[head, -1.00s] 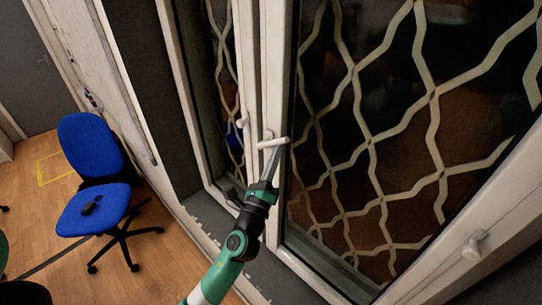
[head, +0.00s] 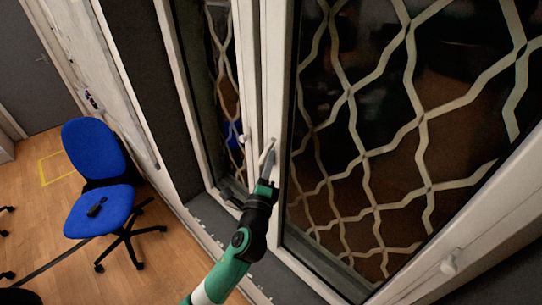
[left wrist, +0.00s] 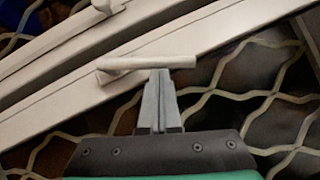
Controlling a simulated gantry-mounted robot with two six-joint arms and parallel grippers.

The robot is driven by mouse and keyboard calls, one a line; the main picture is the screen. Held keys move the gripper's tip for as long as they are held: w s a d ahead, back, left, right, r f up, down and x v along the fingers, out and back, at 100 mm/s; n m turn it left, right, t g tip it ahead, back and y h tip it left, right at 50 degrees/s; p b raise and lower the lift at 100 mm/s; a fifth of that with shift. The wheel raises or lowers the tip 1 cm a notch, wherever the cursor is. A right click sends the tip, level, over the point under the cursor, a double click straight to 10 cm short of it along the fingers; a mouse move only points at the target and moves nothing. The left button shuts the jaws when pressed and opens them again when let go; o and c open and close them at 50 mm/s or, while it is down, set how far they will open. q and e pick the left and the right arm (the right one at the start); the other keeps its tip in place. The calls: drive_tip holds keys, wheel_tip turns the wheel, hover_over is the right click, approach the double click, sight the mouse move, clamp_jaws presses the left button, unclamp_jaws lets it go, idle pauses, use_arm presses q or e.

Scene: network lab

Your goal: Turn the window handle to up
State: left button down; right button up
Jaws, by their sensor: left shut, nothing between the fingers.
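The white window handle (head: 267,153) is on the upright frame between the two window panes in the head view. Its lever now lies tilted, steeply up and to the right. In the left wrist view the handle (left wrist: 150,63) crosses above my fingers, its pivot end at the left. My left gripper (head: 269,168) is shut and empty, its fingertips at the handle from below; in the left wrist view the fingertips (left wrist: 158,76) look to touch or nearly touch the lever. The exact contact is hidden. My right gripper is not in view.
A second white handle (head: 243,138) is on the window to the left. A third handle (head: 449,263) is on the frame at lower right. A blue office chair (head: 95,180) stands on the wooden floor at left. White lattice grilles cover the panes.

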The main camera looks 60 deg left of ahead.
use_arm(q)
drive_tip(key=shift+s+a+r+n+g+p, duration=0.15)
drive_tip(key=shift+a+r+p, duration=0.25)
drive_tip(key=shift+a+p, duration=0.1)
drive_tip(key=shift+s+a+r+n+g+p, duration=0.15)
drive_tip(key=shift+a+r+p, duration=0.2)
drive_tip(key=shift+a+p, duration=0.15)
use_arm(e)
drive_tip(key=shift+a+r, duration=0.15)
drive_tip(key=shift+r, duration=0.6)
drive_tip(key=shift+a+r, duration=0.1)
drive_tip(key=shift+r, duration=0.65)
use_arm(q)
drive_tip(key=shift+d, duration=0.35)
drive_tip(key=s+d+b, duration=0.2)
drive_tip(key=s+d, duration=0.3)
drive_tip(key=d, duration=0.6)
drive_tip(key=shift+s, duration=0.35)
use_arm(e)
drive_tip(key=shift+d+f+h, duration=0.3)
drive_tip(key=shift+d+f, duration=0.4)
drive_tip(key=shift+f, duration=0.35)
use_arm(q)
drive_tip(key=shift+d+r, duration=0.1)
